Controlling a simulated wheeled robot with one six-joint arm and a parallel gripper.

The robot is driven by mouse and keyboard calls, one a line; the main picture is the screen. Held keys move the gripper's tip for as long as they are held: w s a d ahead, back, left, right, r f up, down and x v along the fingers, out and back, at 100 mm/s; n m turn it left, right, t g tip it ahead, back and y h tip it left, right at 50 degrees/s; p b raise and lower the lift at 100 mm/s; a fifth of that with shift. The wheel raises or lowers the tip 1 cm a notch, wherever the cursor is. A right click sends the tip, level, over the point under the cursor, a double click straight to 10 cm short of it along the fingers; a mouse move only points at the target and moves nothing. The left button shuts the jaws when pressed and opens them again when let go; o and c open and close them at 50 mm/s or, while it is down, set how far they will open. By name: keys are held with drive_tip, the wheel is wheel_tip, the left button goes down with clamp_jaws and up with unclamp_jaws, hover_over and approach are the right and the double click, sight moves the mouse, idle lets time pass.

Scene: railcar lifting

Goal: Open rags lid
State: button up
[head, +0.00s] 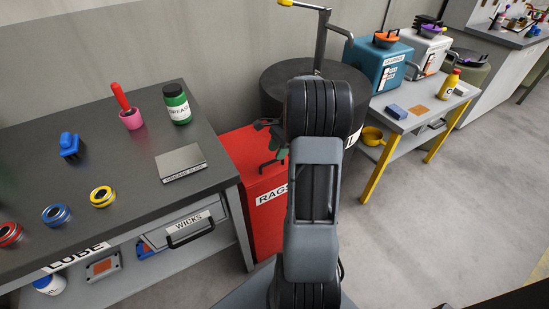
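The red rags bin (262,223) stands on the floor between the lube bench and a dark drum, with a white RAGS label on its front. Its red lid (238,146) appears flat and closed on top. My arm rises in front and covers the bin's right side. My gripper (270,145) appears as dark pieces over the lid's right part, beside my arm. It is partly hidden, and I cannot tell whether its fingers are open or touching the lid.
The lube bench (110,205) at left holds a green jar (177,104), a pink cup (131,118) and several tins. The dark drum (275,88) stands behind the bin. A yellow-legged table (420,118) is at right. The floor at right is clear.

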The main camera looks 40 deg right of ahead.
drive_tip(key=shift+x, duration=1.45)
clamp_jaws()
